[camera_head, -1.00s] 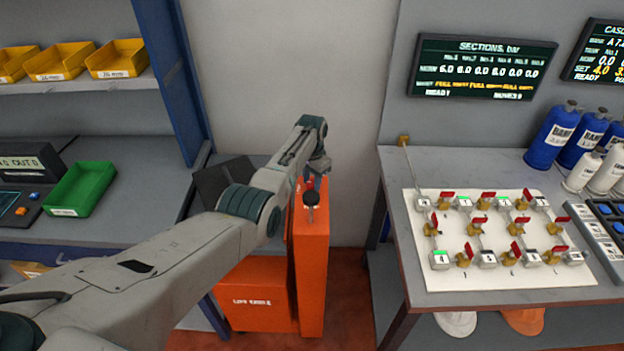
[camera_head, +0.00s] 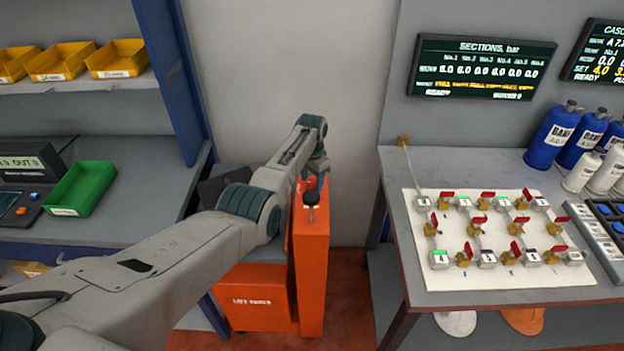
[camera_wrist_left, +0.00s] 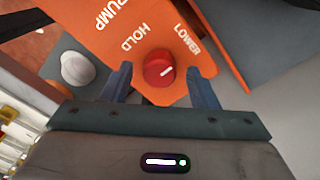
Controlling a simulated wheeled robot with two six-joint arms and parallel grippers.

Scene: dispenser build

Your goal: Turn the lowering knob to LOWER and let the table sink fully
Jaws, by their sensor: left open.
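The red lowering knob (camera_wrist_left: 159,69) sits on the orange panel, with the words PUMP, HOLD and LOWER beside it. Its white mark slants up and right in the wrist view, roughly toward LOWER. My left gripper (camera_wrist_left: 158,75) is open, with one finger on each side of the knob and gaps showing. In the head view my left gripper (camera_head: 317,168) is over the top of the orange column (camera_head: 312,265). The lift table's orange base (camera_head: 258,311) stands left of the column, with a grey surface (camera_head: 262,277) above it. My arm hides part of the table.
A valve bench (camera_head: 470,290) is at right, shelves with a green bin (camera_head: 82,188) at left. Floor shows between column and bench.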

